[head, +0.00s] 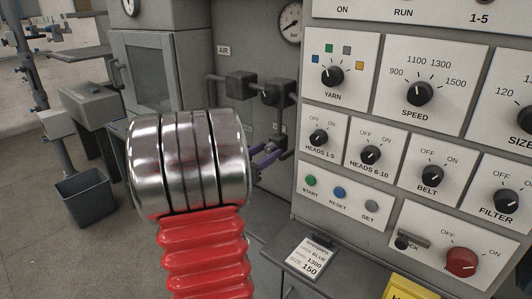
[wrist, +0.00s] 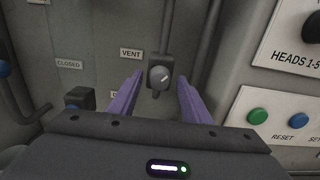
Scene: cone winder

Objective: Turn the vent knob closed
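The vent knob (wrist: 160,77) is a small round grey knob with a pale pointer line on a dark mount, under a "VENT" label (wrist: 131,53) in the wrist view. Its pointer slants toward the upper right. My gripper (wrist: 157,88) has two purple fingers, spread apart, one on each side of the knob with a gap to each. No contact shows. In the head view my gripper (head: 269,152) is partly hidden behind my arm, and the vent knob cannot be made out there. A "CLOSED" label (wrist: 69,64) is left of the knob.
The control panel with the HEADS 1-5 knob (head: 319,138) and green START button (head: 311,181) stands close on the right. A dark valve (wrist: 80,98) sits left of my fingers. A job card (head: 311,258) lies on the ledge below. A bin (head: 85,198) is on the floor.

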